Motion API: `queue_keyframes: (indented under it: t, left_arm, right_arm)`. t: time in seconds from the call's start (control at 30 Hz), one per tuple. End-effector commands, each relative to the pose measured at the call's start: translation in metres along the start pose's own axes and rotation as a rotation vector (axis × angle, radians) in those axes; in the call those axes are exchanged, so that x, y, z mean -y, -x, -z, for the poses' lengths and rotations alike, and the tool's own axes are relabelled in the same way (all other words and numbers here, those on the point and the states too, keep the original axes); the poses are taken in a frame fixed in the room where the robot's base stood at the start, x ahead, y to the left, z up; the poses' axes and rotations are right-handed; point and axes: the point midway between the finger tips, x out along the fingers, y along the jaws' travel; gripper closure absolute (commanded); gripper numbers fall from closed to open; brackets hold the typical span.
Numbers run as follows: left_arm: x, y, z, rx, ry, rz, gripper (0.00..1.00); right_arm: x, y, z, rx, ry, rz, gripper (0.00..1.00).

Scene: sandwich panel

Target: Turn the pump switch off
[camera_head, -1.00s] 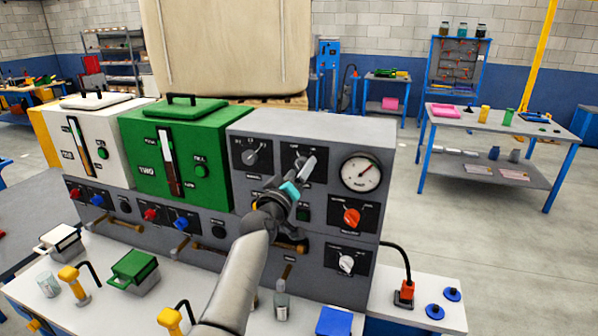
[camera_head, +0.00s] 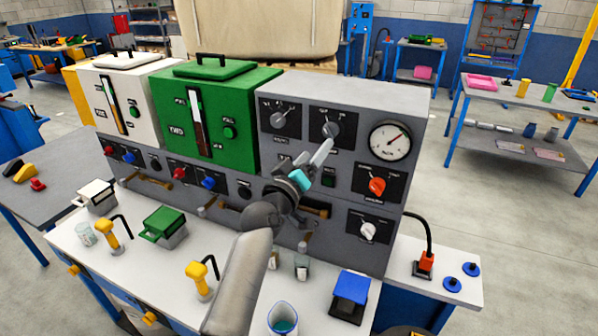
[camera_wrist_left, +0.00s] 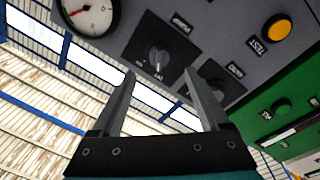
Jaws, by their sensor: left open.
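The grey rotary switch nearest the gauge (camera_head: 332,129) sits on a dark plate at the top of the grey panel; I take it as the pump switch, though its label is unreadable. It also shows in the left wrist view (camera_wrist_left: 159,56). My left gripper (camera_head: 324,150) is open and empty in front of the panel, just below this switch in the head view. In the left wrist view its fingers (camera_wrist_left: 160,78) stand apart, one on each side of the switch in the picture. Contact is not visible. My right gripper is out of view.
A pressure gauge (camera_head: 390,141) is right of the switch, another grey knob (camera_head: 279,119) left of it. A red knob (camera_head: 377,186) and white knob (camera_head: 368,230) are lower right. The green box (camera_head: 213,120) stands left.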

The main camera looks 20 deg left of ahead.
Motion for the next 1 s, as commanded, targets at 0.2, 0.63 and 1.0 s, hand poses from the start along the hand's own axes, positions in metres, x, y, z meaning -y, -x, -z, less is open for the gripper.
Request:
queue_keyframes:
  t: [0.2,0.63,1.0]
  left_arm:
    - [0.001,0.036,-0.002,0.002,-0.001,0.002,0.22]
    - [0.0,0.07,-0.001,0.001,0.001,0.001,0.22]
    - [0.0,0.07,0.0,0.001,0.001,0.0,0.22]
  right_arm:
    - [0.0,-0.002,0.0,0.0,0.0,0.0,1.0]
    - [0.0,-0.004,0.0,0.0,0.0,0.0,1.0]
    - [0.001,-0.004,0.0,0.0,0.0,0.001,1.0]
